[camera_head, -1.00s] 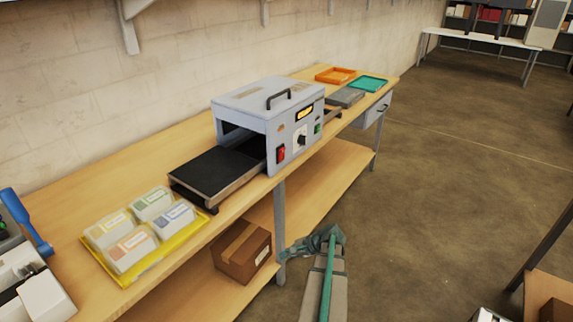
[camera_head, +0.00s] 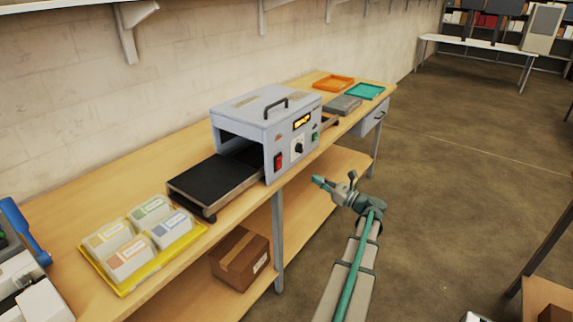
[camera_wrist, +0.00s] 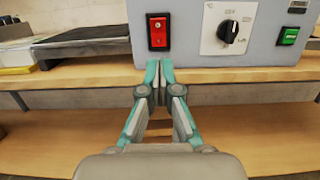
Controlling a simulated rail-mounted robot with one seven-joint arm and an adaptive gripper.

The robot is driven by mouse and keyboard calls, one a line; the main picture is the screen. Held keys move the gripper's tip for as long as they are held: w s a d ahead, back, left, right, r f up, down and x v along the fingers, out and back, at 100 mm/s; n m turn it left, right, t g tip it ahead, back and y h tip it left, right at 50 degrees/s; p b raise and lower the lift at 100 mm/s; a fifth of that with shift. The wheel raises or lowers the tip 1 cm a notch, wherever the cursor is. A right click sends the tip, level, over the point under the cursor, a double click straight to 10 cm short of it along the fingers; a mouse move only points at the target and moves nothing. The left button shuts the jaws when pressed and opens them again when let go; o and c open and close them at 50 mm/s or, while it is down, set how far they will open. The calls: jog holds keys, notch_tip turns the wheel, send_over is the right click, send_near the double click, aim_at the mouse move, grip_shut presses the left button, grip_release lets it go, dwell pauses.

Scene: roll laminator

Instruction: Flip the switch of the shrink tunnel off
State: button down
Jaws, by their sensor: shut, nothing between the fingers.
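The shrink tunnel (camera_head: 262,122) is a grey box with a top handle, standing on the wooden bench. Its red rocker switch (camera_head: 278,161) is at the left of the front panel.
A black conveyor belt (camera_head: 213,182) extends from the tunnel's left side. A yellow tray (camera_head: 152,265) with several labelled packs lies further left. Orange (camera_head: 333,84) and teal (camera_head: 364,91) trays are behind right. A cardboard box (camera_head: 240,258) sits on the lower shelf.

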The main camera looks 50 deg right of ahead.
aim_at(281, 160)
jog(key=shift+w, duration=0.15)
jog(key=w+p, duration=0.1)
jog(key=w, duration=0.3)
jog(key=w+r+p, duration=0.1)
jog(key=w+p, duration=0.1)
jog(key=w, duration=0.2)
jog(key=w+r+p, duration=0.1)
jog(key=w, duration=0.3)
jog(key=shift+w+a+p, duration=0.15)
jog(key=shift+w+p, duration=0.05)
jog(key=shift+p, duration=0.2)
jog(key=shift+w, duration=0.6)
jog(key=shift+a, duration=0.1)
